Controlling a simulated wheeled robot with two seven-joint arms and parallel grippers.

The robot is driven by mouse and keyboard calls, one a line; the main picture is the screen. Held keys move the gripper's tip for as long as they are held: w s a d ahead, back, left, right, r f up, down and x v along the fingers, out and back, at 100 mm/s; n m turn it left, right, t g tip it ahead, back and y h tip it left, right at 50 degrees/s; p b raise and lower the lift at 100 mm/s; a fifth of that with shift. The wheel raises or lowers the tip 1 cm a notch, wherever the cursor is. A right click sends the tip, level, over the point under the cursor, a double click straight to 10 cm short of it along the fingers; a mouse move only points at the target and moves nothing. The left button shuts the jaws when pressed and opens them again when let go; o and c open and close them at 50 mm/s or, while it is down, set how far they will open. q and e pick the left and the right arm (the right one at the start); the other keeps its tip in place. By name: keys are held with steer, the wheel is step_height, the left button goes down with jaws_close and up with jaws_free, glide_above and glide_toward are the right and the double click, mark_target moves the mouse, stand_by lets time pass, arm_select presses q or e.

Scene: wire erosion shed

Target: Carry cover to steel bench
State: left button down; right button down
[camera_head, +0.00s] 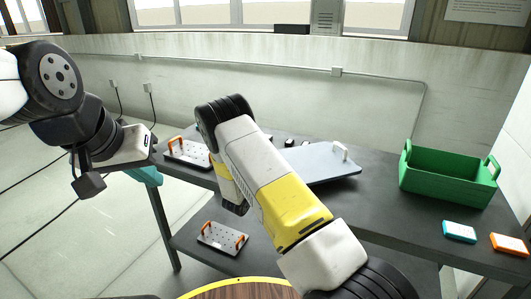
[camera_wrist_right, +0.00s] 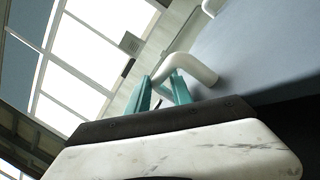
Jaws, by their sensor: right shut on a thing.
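The cover (camera_head: 322,168) is a flat pale blue-grey panel with white handles. In the head view it lies over the dark steel bench (camera_head: 400,217), partly hidden by my right arm; I cannot tell whether it touches the top. In the right wrist view, the teal fingers of my right gripper (camera_wrist_right: 160,84) are shut on one white handle of the cover (camera_wrist_right: 250,50). In the head view, that gripper is hidden behind my arm. My left gripper (camera_head: 146,176) hangs beside the bench's left end, away from the cover; its finger opening does not show clearly.
A perforated plate with orange handles (camera_head: 188,153) lies at the bench's left end. A similar plate (camera_head: 222,237) is on the lower shelf. A green crate (camera_head: 445,182) stands at the right, with a teal-edged block (camera_head: 460,232) and an orange-edged block (camera_head: 509,244) in front.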

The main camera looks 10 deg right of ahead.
steer(key=c, duration=1.1)
jaws_free()
steer(key=v, duration=1.1)
steer(key=shift+s+a, duration=0.2)
steer(key=shift+s, duration=0.1)
steer(key=s+d+r+m+g+y, duration=0.2)
steer(key=s+d+r+m+g, duration=1)
steer(key=s+d+g, duration=0.35)
steer(key=s+a+r+m+t+y, duration=0.2)
steer(key=s+a+r+y, duration=0.1)
steer(key=s+r+y, duration=0.1)
steer(key=s+a+r+m+t+y, duration=0.2)
steer(key=s+a+r+y, duration=0.1)
steer(key=s, duration=0.3)
steer(key=s+a+r+m+t+y, duration=0.2)
steer(key=s+a+r+y, duration=0.2)
steer(key=s+r+y, duration=0.1)
steer(key=shift+s+a+r+m+y, duration=0.1)
steer(key=shift+s+r+m+y, duration=0.2)
steer(key=shift+s+r+m, duration=0.1)
